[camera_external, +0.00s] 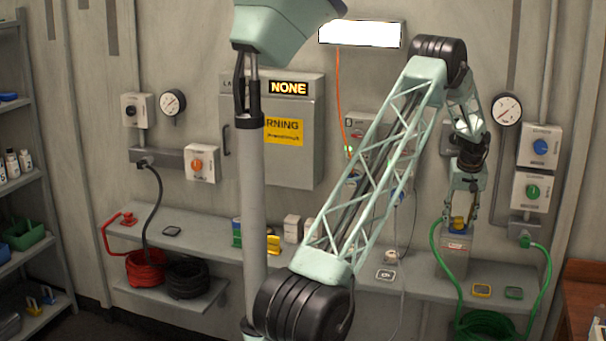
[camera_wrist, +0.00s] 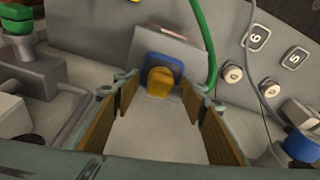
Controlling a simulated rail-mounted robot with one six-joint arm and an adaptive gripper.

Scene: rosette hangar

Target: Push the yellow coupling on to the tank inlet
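The yellow coupling (camera_wrist: 160,82) sits against a blue collar-like part (camera_wrist: 163,62) on a grey box with a red label (camera_wrist: 168,38). I cannot tell whether the blue part is the tank inlet or how far the coupling is seated. In the external view the coupling (camera_external: 458,223) shows small on top of the grey box (camera_external: 453,262). My gripper (camera_wrist: 160,92) is open, its tan-padded fingers on either side of the coupling, with visible gaps. In the external view my gripper (camera_external: 464,206) points down just above the box, partly hiding the coupling.
A green hose (camera_external: 436,240) loops beside the box, close to my right finger in the wrist view (camera_wrist: 208,40). A green coil (camera_external: 487,325) lies below the shelf. Wall boxes with blue (camera_external: 540,147) and green (camera_external: 533,191) knobs stand right of my arm.

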